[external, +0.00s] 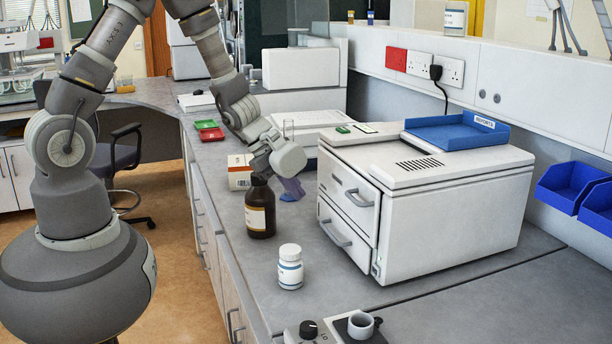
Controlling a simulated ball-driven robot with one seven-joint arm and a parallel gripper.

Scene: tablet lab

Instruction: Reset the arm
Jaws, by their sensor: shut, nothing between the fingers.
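My arm reaches from the left of the external view over the lab bench (310,245). My gripper (262,176) is at its end, low over the bench, just above and behind the brown bottle (260,222). The gripper is shut and holds nothing. Its fingertips are small and partly hidden here, and I cannot tell whether they touch the bottle cap.
A white two-drawer machine (440,212) with a blue tray (455,138) on top stands to the right. A white pill bottle (290,268) is nearer the front. A small carton (239,172) and red and green trays (209,130) lie further back. Open floor is left.

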